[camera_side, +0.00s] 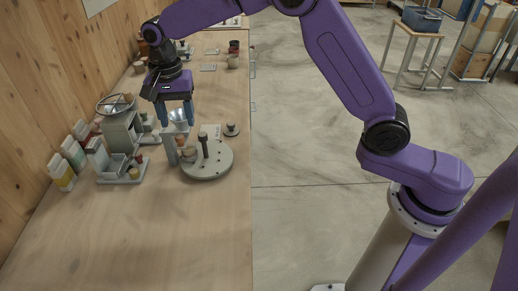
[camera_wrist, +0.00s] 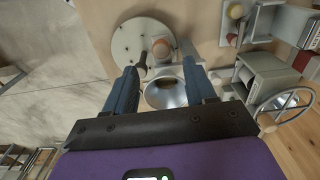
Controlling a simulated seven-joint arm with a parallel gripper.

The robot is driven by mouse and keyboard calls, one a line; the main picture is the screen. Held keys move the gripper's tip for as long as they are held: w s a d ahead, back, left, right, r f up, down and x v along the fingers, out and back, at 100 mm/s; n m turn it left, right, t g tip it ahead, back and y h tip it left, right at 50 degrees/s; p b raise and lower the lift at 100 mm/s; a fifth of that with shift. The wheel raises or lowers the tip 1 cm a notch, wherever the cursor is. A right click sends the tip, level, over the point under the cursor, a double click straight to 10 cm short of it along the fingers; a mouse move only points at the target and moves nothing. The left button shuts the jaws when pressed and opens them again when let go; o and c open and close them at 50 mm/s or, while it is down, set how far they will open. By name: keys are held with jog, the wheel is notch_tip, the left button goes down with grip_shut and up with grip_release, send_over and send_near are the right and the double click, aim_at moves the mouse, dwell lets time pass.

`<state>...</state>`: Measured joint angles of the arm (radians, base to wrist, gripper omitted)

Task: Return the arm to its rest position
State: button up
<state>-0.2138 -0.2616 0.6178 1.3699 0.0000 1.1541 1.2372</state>
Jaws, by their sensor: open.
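My gripper (camera_side: 176,114) is open and empty, pointing down above the workbench (camera_side: 190,235). In the side view its blue fingers are just behind the round grey turntable base (camera_side: 206,174). In the wrist view the two blue fingers (camera_wrist: 163,88) are spread apart. A shiny metal bowl (camera_wrist: 166,93) shows between and beyond them, with part of its rim hidden; it also shows behind the fingers in the side view (camera_side: 180,126). The round base carries a dark upright handle and a tan cylinder.
A grey mixer with a handwheel (camera_side: 117,104) stands left of my gripper. Small cartons (camera_side: 62,172) line the wooden wall. A small round dark-knobbed lid (camera_side: 231,129) lies right. Cups (camera_side: 233,61) stand farther back. The near bench is clear.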

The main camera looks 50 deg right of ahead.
jog(key=s+d+r+n, duration=0.25)
jog(key=s+n, duration=0.35)
jog(key=s, duration=0.3)
jog(key=s+d+r+n, duration=0.1)
jog(key=s+d+n, duration=0.3)
jog(key=s, duration=0.5)
jog(key=s+d+f+n, duration=0.1)
jog(key=s+d+n, duration=0.4)
jog(key=s, duration=0.4)
jog(key=s+d+f+n, duration=0.1)
jog(key=s+d+n, duration=0.5)
jog(key=s, duration=0.3)
jog(key=shift+s+d+f, duration=0.15)
jog(key=shift+s+d, duration=0.1)
